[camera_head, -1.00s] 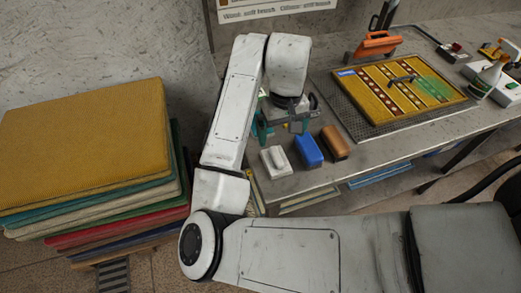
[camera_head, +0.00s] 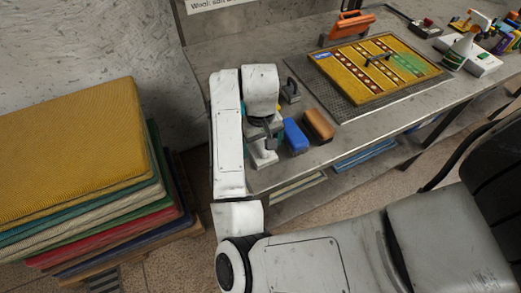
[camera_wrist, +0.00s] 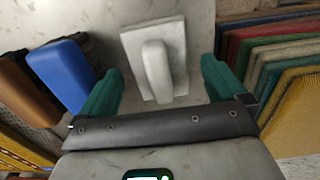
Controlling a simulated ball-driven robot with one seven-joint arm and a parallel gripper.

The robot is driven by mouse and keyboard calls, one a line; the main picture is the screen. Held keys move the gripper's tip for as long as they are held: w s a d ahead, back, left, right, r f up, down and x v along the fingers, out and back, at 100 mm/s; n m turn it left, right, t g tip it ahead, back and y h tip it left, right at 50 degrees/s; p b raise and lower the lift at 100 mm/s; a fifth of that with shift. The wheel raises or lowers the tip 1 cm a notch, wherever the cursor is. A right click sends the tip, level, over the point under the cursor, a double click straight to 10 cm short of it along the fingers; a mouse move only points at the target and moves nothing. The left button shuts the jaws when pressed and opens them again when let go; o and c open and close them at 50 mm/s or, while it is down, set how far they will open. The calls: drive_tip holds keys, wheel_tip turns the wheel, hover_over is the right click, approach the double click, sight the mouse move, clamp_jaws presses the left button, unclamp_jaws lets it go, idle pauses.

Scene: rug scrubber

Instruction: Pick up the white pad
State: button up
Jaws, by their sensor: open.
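The white pad (camera_wrist: 178,48) is a flat white block with a raised rounded handle, lying on the grey table. In the wrist view it sits between and just ahead of the two green fingers of my open gripper (camera_wrist: 158,88), with nothing held. In the head view the white pad (camera_head: 263,157) shows partly at the table's front left, below my gripper (camera_head: 262,134). My wrist hides part of both there.
A blue brush (camera_head: 295,136) and a brown brush (camera_head: 319,125) stand close to the right of the pad. A yellow patterned rug (camera_head: 375,68) lies on a dark mat behind. Stacked rugs (camera_head: 80,140) stand left of the table. The table's front edge is near.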

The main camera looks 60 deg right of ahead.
drive_tip(key=shift+f, duration=0.25)
drive_tip(key=shift+c, duration=0.4)
drive_tip(key=c, duration=1)
drive_tip(key=shift+o, duration=0.2)
drive_tip(key=shift+r, duration=0.1)
drive_tip(key=shift+r, duration=0.6)
drive_tip(key=s+d+r+p, duration=0.4)
drive_tip(key=s+d+r, duration=0.3)
drive_tip(key=s+r, duration=0.4)
drive_tip(key=shift+s+r, duration=0.35)
drive_tip(key=shift+s, duration=0.15)
drive_tip(key=shift+d, duration=0.1)
